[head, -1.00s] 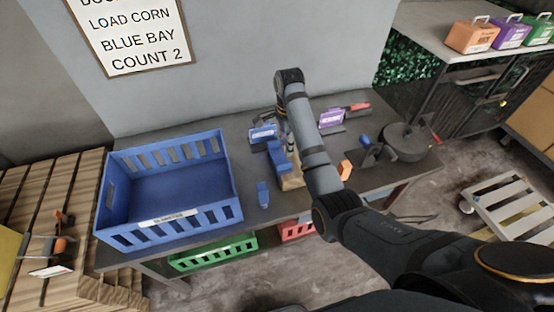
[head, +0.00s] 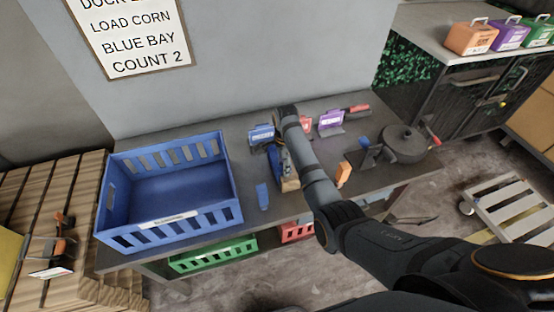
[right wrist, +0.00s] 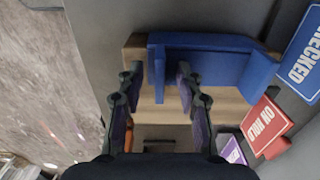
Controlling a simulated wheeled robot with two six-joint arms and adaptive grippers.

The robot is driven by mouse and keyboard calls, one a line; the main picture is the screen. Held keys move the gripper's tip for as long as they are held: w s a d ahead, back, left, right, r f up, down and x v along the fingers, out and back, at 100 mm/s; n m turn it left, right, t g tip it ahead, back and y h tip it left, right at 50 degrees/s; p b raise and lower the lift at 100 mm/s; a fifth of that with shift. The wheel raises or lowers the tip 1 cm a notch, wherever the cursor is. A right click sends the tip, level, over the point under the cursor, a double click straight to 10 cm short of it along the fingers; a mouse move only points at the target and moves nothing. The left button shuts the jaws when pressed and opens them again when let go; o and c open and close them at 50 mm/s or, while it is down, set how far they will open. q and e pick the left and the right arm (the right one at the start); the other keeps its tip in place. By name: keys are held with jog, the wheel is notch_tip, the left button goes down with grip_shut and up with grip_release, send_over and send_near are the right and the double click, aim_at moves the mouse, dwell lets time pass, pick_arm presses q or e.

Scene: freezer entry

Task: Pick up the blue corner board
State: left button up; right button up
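The blue corner board (right wrist: 210,62) lies on a pale wooden block in the right wrist view, with one narrow blue arm pointing down between my fingers. In the head view the board (head: 272,152) shows beside my right arm, partly covered. My right gripper (right wrist: 160,92) is open, its two dark fingers apart on either side of part of the board. I cannot tell whether they touch it. In the head view my right gripper (head: 284,165) is partly hidden by my own arm. My left gripper is not in view.
A blue crate (head: 190,212) stands at the table's left. Near the board are a blue CHECKED sign (right wrist: 303,60), a red ON HOLD sign (right wrist: 266,125) and a purple sign (head: 331,121). A small blue piece (head: 262,196) and an orange piece (head: 343,174) are at the front.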

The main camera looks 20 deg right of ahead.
grip_shut()
dwell(0.5)
